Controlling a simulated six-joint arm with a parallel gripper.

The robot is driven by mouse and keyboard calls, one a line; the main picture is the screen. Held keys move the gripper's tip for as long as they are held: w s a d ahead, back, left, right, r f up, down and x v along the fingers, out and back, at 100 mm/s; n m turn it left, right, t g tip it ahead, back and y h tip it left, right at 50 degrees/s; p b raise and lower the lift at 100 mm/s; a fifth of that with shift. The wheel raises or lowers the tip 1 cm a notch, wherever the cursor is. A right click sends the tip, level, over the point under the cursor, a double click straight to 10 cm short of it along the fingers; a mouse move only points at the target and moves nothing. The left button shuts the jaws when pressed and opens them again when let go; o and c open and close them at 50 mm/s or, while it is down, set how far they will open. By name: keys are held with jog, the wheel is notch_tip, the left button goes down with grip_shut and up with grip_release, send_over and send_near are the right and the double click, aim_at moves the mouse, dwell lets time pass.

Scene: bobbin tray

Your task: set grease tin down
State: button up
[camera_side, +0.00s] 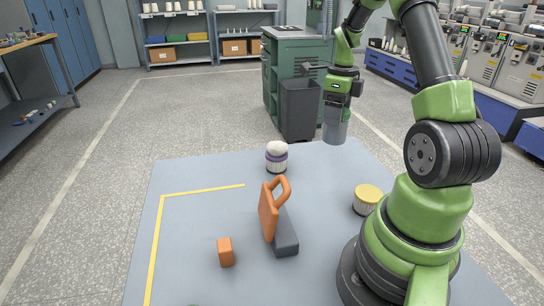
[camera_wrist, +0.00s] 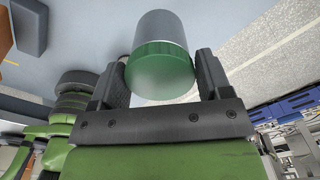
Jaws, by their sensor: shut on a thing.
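The grease tin is a grey cylinder (camera_side: 335,130) with a green lid (camera_wrist: 160,68). In the side view it hangs upright below my gripper (camera_side: 338,105), near the far right part of the blue-grey mat (camera_side: 205,215). In the wrist view my gripper (camera_wrist: 163,62) has one finger on each side of the tin, shut on it near the lid. The tin's bottom is out of sight in the wrist view. I cannot tell how far the tin is above the mat.
A white-topped container with a purple band (camera_side: 277,157) stands left of the tin. A yellow-lidded tin (camera_side: 367,200) stands close to my base. An orange-handled tool (camera_side: 276,215) and an orange block (camera_side: 226,252) are nearer. Yellow tape (camera_side: 200,191) marks the mat's left, which has free room.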

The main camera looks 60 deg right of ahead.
jog(key=shift+w+r, duration=0.2)
jog(key=w+a+n, duration=0.6)
jog(key=w+a, duration=0.1)
jog(key=w, duration=0.4)
jog(key=w+a+n, duration=0.3)
jog(key=a+n, duration=0.1)
jog(key=a, duration=0.5)
jog(key=w+a+n, duration=0.3)
jog(key=w+a, duration=0.1)
jog(key=a, duration=0.5)
jog(key=w+a+n, duration=0.3)
jog(key=a+n, duration=0.1)
jog(key=a, duration=0.5)
jog(key=shift+s+a+f, duration=0.1)
jog(key=shift+a+f, duration=0.15)
jog(key=shift+f, duration=1.4)
jog(key=shift+w+a+f, duration=0.1)
jog(key=shift+a+f, duration=0.1)
jog(key=shift+f, duration=1.4)
jog(key=shift+s+a+f, duration=0.1)
jog(key=shift+a+f, duration=0.15)
jog(key=shift+f, duration=1.4)
